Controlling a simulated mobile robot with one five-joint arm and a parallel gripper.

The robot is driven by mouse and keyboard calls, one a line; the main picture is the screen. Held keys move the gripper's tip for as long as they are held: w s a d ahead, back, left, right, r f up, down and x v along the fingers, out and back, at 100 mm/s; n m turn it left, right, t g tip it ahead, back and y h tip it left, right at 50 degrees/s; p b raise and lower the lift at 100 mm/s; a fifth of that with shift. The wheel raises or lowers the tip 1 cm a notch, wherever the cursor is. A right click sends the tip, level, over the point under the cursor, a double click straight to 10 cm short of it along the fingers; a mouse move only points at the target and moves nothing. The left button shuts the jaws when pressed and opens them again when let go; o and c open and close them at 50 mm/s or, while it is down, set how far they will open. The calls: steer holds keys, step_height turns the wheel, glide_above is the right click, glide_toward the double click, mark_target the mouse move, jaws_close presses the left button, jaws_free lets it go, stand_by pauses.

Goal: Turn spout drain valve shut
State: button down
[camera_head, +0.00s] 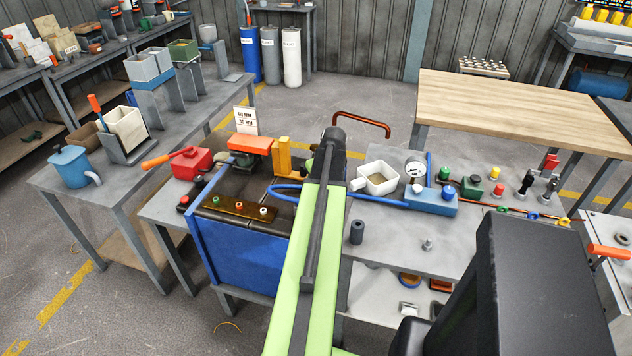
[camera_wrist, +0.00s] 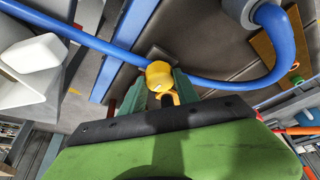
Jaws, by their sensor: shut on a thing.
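In the wrist view, my gripper (camera_wrist: 160,92) has its two teal fingers on either side of a small yellow knob (camera_wrist: 159,74), shut on it. The knob looks like the spout drain valve's handle; how far it is turned cannot be told. A blue hose (camera_wrist: 100,46) passes just beyond the knob and bends up at the right to a grey-blue fitting (camera_wrist: 238,8). The blue hose (camera_head: 375,200) shows there on both sides of the arm.
A blue-sided tank (camera_head: 245,249) stands left of my arm, with a yellow upright (camera_head: 284,157) and orange block (camera_head: 251,145) on top. A white cup (camera_head: 377,178) and blue box (camera_head: 431,200) stand to the right. A red-brown bent pipe (camera_head: 362,120) rises behind.

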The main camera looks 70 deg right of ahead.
steer(key=shift+n, duration=0.5)
steer(key=c, duration=0.9)
jaws_free()
steer(key=p+v, duration=1.6)
steer(key=v, duration=0.1)
steer(key=shift+s+r, duration=0.2)
steer(key=shift+d, duration=0.1)
